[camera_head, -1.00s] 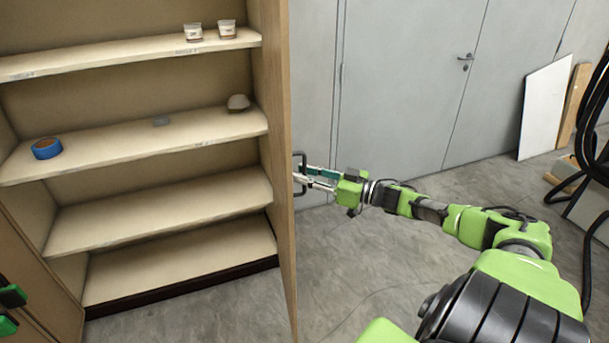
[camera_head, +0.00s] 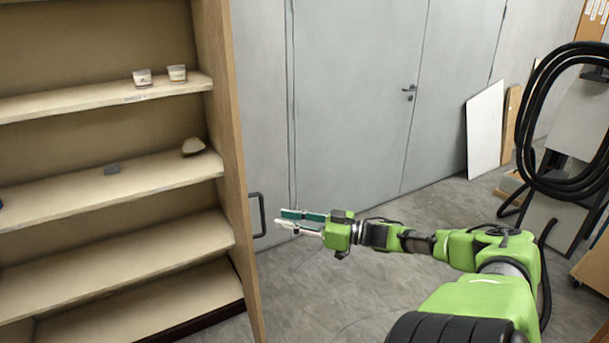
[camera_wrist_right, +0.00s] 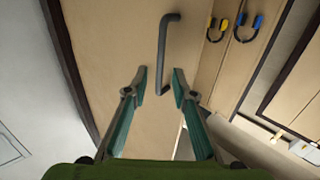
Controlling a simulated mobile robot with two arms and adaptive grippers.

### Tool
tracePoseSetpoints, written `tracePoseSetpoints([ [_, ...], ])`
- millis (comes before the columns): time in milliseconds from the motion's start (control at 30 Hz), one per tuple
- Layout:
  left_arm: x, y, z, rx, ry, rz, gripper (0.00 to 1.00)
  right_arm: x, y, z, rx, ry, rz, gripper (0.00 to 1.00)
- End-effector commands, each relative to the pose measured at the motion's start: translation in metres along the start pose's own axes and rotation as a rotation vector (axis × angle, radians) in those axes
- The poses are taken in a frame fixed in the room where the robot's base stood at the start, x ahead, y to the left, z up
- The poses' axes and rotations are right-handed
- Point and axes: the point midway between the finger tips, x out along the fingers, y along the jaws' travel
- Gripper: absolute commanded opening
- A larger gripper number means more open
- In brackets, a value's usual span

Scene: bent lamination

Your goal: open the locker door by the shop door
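The locker (camera_head: 120,180) stands open at the left of the head view, its shelves showing. Its wooden door (camera_head: 238,200) stands swung out at the right side, seen nearly edge-on. A dark bar handle (camera_head: 261,212) sticks out from the door's face; it also shows in the right wrist view (camera_wrist_right: 162,50). My right gripper (camera_head: 279,218) is just right of the handle, apart from it and empty. In the right wrist view its fingers (camera_wrist_right: 160,75) are spread, with the handle beyond the tips. My left gripper is out of view.
The grey shop door (camera_head: 370,90) is behind, with a lever handle (camera_head: 409,92). A white board (camera_head: 485,130) leans on the wall. Black coiled hoses (camera_head: 530,120) hang at the right. Small cups (camera_head: 177,73) stand on a shelf. Grey floor (camera_head: 330,290) is clear around my right arm.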

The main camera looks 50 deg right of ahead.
Motion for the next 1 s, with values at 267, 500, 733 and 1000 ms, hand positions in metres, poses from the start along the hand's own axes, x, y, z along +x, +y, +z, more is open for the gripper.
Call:
tracePoseSetpoints([
  [267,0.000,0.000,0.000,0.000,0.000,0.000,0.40,-0.032,0.000,0.002,0.003,-0.002,0.002,0.24],
  [500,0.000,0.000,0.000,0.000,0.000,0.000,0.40,-0.044,0.000,0.000,0.001,0.001,0.000,0.24],
  [733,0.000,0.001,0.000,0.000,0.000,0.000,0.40,-0.045,0.000,0.000,0.001,0.001,0.000,0.24],
  [1000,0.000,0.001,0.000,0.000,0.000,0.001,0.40,-0.045,0.000,0.000,0.001,0.001,0.000,0.24],
])
